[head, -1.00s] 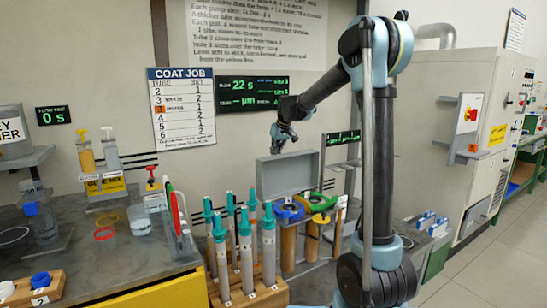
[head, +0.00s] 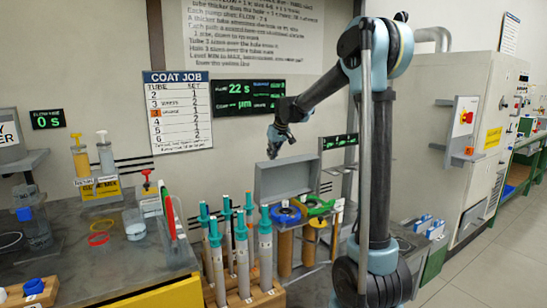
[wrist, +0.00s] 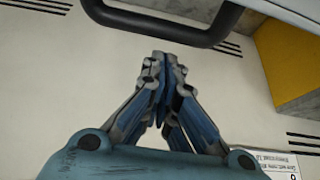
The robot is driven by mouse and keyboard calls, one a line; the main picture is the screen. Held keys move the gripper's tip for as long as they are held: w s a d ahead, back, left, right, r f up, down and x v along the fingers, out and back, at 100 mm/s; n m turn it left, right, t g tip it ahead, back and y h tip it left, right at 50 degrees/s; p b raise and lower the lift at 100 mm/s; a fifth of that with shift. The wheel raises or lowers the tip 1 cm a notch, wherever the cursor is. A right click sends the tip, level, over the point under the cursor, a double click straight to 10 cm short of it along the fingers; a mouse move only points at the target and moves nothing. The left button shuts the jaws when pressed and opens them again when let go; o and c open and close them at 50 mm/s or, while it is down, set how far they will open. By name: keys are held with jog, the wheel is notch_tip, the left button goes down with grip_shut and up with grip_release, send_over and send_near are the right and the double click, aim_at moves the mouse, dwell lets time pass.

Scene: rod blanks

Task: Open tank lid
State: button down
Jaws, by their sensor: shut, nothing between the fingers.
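A grey, rimmed panel (head: 287,179), which looks like the tank lid, stands raised at the back of the bench behind the coloured rings. My gripper (head: 272,154) hangs just above its upper left edge in the head view. In the wrist view my gripper (wrist: 160,62) is shut with its fingertips together and nothing between them. A dark bar handle (wrist: 165,34) on a pale panel crosses the top of that view, beyond the fingertips and apart from them. The tank's inside is hidden in both views.
A blue ring (head: 286,214) and a green ring (head: 318,206) sit near the panel. A yellow block (wrist: 290,55) is at the wrist view's right.

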jog(key=v, duration=0.8)
jog(key=shift+w+r, duration=0.2)
jog(key=shift+r, duration=0.05)
jog(key=shift+s+d+r, duration=0.15)
jog(key=shift+d, duration=0.05)
jog(key=s+d+f+m+h, duration=0.1)
jog(key=s+d+f, duration=0.2)
jog(key=s+d, duration=0.3)
jog(key=s+d+f+m+g, duration=0.1)
jog(key=s+d+f, duration=0.1)
jog(key=s+d, duration=0.5)
jog(key=s+d+f+m+h, duration=0.1)
jog(key=s+d+f, duration=0.2)
jog(key=s, duration=0.6)
jog(key=s+d+f+m, duration=0.1)
jog(key=s+d+f, duration=0.3)
jog(key=s+f, duration=0.4)
jog(key=s+d+f+m+g+h, duration=0.1)
jog(key=s+d+f+m, duration=0.1)
jog(key=s+f, duration=0.6)
jog(key=s+d, duration=0.1)
jog(key=s, duration=0.4)
jog(key=shift+d+f+m, duration=0.3)
jog(key=shift+d+f, duration=0.05)
jog(key=shift+d, duration=0.05)
jog(key=shift+s, duration=0.1)
